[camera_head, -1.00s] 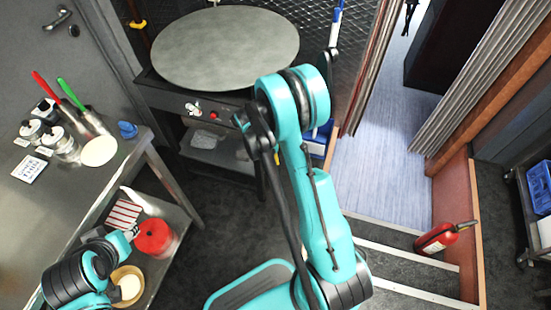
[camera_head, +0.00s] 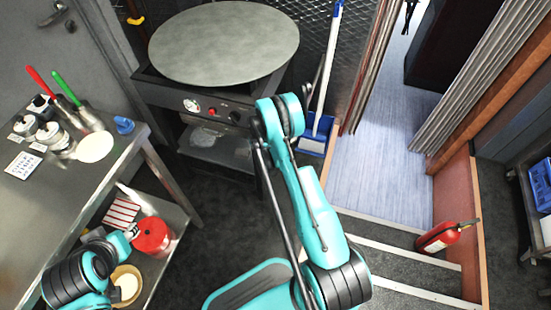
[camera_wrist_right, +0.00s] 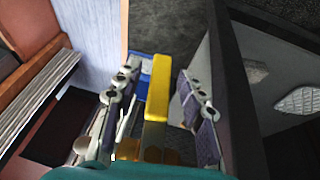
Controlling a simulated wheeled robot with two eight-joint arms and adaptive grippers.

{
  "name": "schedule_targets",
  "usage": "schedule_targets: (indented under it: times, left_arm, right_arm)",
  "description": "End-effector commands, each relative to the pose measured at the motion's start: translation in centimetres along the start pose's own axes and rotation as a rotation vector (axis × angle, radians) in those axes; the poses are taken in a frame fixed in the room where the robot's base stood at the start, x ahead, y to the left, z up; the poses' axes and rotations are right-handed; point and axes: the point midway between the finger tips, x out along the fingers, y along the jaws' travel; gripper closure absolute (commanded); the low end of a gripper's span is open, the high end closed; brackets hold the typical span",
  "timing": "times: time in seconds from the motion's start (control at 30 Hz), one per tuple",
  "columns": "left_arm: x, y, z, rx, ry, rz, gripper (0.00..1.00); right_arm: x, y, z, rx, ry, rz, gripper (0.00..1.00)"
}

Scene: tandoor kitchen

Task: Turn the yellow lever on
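The yellow lever (camera_wrist_right: 158,88) is in the right wrist view, a flat bar running lengthwise between the fingers of my right gripper (camera_wrist_right: 158,105). The two fingers are apart, one on each side of the lever. A gap shows on the right side; on the left the finger is closer, and contact is unclear. Brass-coloured parts show near the lever's lower end. In the head view my right arm hides this gripper and lever. My left gripper (camera_head: 131,232) is low at the left, near a red container; its fingers are too small to read.
A griddle stand with a round plate (camera_head: 224,43) and control knobs stands at the back. A blue dustpan (camera_head: 316,136) is right of it. A steel table (camera_head: 110,165) is at the left. A fire extinguisher (camera_head: 446,237) stands by the steps. Another yellow handle (camera_head: 137,20) is at back left.

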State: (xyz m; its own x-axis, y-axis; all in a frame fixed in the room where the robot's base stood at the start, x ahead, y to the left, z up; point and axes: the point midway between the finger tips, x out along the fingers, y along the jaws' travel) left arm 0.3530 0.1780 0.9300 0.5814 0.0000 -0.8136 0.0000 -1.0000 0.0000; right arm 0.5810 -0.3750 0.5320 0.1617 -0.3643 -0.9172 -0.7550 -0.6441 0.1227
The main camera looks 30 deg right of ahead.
Motion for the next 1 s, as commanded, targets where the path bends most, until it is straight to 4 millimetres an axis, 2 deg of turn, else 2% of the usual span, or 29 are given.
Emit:
schedule_targets:
  times: [0.3, 0.33, 0.47, 0.5, 0.77, 1.0]
  left_arm:
    - [0.11, 0.00, 0.06, 0.000, 0.000, 0.000, 0.60]
    - [0.11, 0.00, 0.06, 0.000, 0.000, 0.000, 0.60]
    - [0.11, 0.00, 0.07, 0.000, 0.000, 0.000, 0.60]
    - [0.11, 0.00, 0.07, 0.000, 0.000, 0.000, 0.60]
    - [0.11, 0.00, 0.07, 0.000, 0.000, 0.000, 0.60]
    - [0.12, 0.00, 0.08, 0.000, 0.000, 0.000, 0.60]
  right_arm:
    - [0.42, 0.02, -0.05, 0.000, 0.000, 0.000, 0.60]
    - [0.42, 0.02, -0.05, 0.000, 0.000, 0.000, 0.63]
    - [0.42, 0.02, -0.05, 0.000, 0.000, 0.000, 0.97]
    - [0.42, 0.01, -0.05, 0.000, 0.000, 0.000, 1.00]
    - [0.42, 0.05, -0.06, -0.004, 0.001, 0.008, 1.00]
    - [0.45, 0.62, -0.05, -0.038, 0.001, 0.088, 1.00]
